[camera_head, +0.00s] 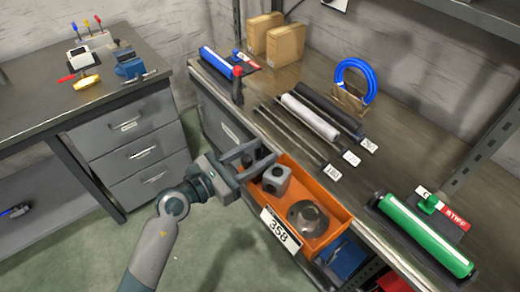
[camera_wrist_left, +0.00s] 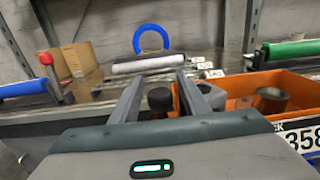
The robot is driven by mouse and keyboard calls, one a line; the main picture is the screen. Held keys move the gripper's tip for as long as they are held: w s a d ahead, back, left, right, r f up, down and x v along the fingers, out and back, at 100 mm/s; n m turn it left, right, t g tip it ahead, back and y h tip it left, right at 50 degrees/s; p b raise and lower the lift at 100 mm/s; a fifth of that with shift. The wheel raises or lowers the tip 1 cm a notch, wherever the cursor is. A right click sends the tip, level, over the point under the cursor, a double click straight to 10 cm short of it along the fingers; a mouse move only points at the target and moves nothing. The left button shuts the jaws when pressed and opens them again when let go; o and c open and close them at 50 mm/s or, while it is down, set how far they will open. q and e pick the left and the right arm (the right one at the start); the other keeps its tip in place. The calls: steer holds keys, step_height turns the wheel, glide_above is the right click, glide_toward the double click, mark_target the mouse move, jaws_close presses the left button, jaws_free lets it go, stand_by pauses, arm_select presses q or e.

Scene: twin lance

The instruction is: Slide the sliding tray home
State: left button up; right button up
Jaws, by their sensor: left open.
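The sliding tray (camera_head: 335,240) is an orange open-topped drawer with a white "358" label on its front. It sticks out from the workbench's front edge. It holds a grey block with a round hole (camera_head: 276,180) and a dark round metal part (camera_head: 307,218). The tray also shows at the right of the left wrist view (camera_wrist_left: 245,84). My left gripper (camera_head: 262,157) is open at the tray's far-left end, close to the grey block. I cannot tell whether it touches the tray. Its two fingers (camera_wrist_left: 160,80) also show in the left wrist view. My right gripper is out of view.
On the workbench (camera_head: 390,180) lie several rods, a blue roller (camera_head: 217,64), a green roller (camera_head: 425,236) and a blue ring (camera_head: 356,80) on a stand. Cardboard boxes (camera_head: 285,45) stand behind. A blue bin (camera_head: 345,258) sits below the tray. A second bench stands left.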

arm_select(q)
steer(key=shift+w+d, duration=0.15)
steer(key=shift+d, duration=0.05)
jaws_close()
steer(key=shift+a, duration=0.1)
